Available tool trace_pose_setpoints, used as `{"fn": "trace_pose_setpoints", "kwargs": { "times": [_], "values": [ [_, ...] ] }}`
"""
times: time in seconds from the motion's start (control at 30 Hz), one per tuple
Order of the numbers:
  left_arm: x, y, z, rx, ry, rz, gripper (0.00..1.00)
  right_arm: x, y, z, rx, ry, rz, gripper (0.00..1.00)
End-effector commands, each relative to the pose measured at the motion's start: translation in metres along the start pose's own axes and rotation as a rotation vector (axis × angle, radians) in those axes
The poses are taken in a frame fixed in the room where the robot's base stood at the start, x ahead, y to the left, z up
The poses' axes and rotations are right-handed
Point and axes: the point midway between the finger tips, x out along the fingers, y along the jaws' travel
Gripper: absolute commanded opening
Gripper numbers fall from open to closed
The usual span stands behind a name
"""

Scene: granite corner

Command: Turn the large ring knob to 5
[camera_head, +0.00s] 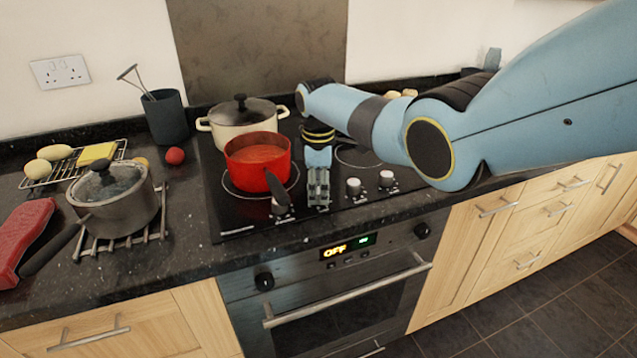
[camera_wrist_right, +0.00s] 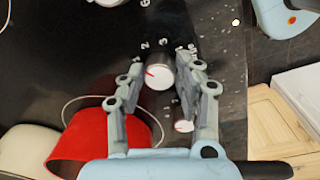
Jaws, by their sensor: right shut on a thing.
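My right gripper (camera_head: 318,198) points down at the front control strip of the black hob. In the wrist view its two fingers (camera_wrist_right: 167,70) are closed on the sides of a round knob (camera_wrist_right: 160,76) with a white top. I take this as the large ring knob; no label for it is readable. A red mark on its top points left in the wrist view, and small printed numbers surround it, partly hidden by the fingers. In the head view the gripper hides this knob. My left gripper is not in view.
A red pan (camera_head: 257,165) stands left of my gripper, its dark handle reaching toward the knob row. Two other knobs (camera_head: 354,186) (camera_head: 386,178) stand to the right. A cream pot (camera_head: 241,119) is behind. The oven display (camera_head: 348,246) reads OFF.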

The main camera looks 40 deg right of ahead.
Motion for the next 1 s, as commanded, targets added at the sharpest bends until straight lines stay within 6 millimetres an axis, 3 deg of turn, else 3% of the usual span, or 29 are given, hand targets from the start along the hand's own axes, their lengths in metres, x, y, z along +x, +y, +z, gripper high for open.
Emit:
{"fn": "trace_pose_setpoints", "kwargs": {
  "times": [1.0],
  "values": [
    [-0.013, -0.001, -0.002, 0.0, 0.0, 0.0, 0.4, -0.001, 0.0, -0.002, 0.963, -0.045, 0.002, 0.01]
  ]
}}
